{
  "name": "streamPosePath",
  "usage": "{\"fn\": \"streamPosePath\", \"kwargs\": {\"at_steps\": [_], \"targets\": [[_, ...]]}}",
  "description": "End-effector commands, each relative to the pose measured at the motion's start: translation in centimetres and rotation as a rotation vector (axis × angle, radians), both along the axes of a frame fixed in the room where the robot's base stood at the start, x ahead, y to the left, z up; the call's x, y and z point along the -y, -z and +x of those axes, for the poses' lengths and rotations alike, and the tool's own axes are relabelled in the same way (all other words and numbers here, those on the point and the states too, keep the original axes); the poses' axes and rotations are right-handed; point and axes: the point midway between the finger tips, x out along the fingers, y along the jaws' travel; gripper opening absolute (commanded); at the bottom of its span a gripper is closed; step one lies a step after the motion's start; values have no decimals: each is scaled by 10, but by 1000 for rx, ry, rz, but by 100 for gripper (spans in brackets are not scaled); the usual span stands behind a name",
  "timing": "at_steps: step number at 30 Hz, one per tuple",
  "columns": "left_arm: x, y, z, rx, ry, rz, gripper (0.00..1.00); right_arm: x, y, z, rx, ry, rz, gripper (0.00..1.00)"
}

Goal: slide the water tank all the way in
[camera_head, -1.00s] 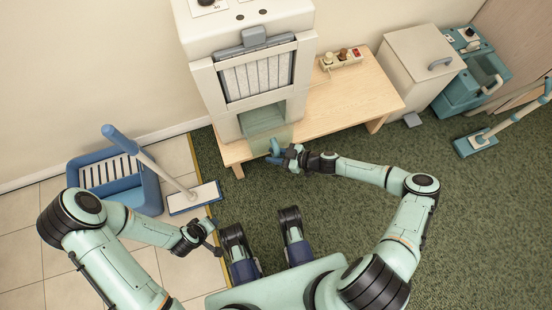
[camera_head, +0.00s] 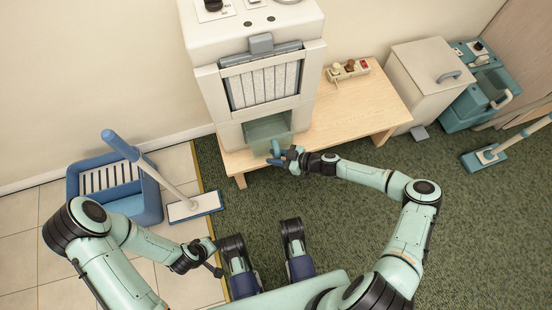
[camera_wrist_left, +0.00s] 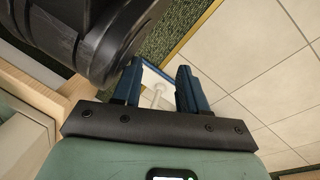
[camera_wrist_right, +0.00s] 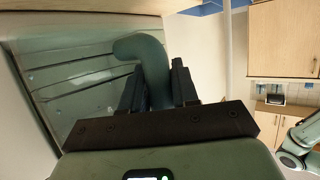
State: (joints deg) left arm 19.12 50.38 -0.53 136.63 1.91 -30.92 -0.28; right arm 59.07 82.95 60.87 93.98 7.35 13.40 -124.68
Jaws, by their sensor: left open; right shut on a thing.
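The water tank (camera_head: 268,131) is a clear greenish box in the lower opening of the white machine (camera_head: 226,134) on the low wooden table. Its front part is at the opening, and I cannot tell how deep it sits. My right gripper (camera_head: 284,158) is shut on the tank's curved blue-green handle (camera_head: 276,148). In the right wrist view the handle (camera_wrist_right: 150,62) stands between the fingers, with the clear tank wall (camera_wrist_right: 75,75) beside it. My left gripper (camera_head: 207,259) is open and empty, low over the floor at the left; its fingers (camera_wrist_left: 158,88) show apart in the left wrist view.
A blue mop bucket (camera_head: 110,185) and mop (camera_head: 194,206) stand at the left. A white lidded bin (camera_head: 425,75) is at the right.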

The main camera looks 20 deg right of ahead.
Motion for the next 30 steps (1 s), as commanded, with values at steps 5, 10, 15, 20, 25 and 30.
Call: {"fn": "streamPosePath", "kwargs": {"at_steps": [5,10,15,20,25,30], "targets": [[-2,8,-9,-31,-3,-1,43,-1,0,7,2,-2,0,0],[-3,14,-17,-57,-4,-3,43,0,0,13,2,-1,-2,0],[-4,20,-24,-82,-7,-4,43,-1,0,19,2,-1,0,0],[-5,25,-32,-108,-9,-6,43,-1,-1,24,3,-1,-1,0],[-6,32,-42,-139,-11,-8,43,-1,0,29,1,-1,0,0],[-7,37,-51,-169,-14,-11,43,-2,1,34,2,-2,0,0]]}}
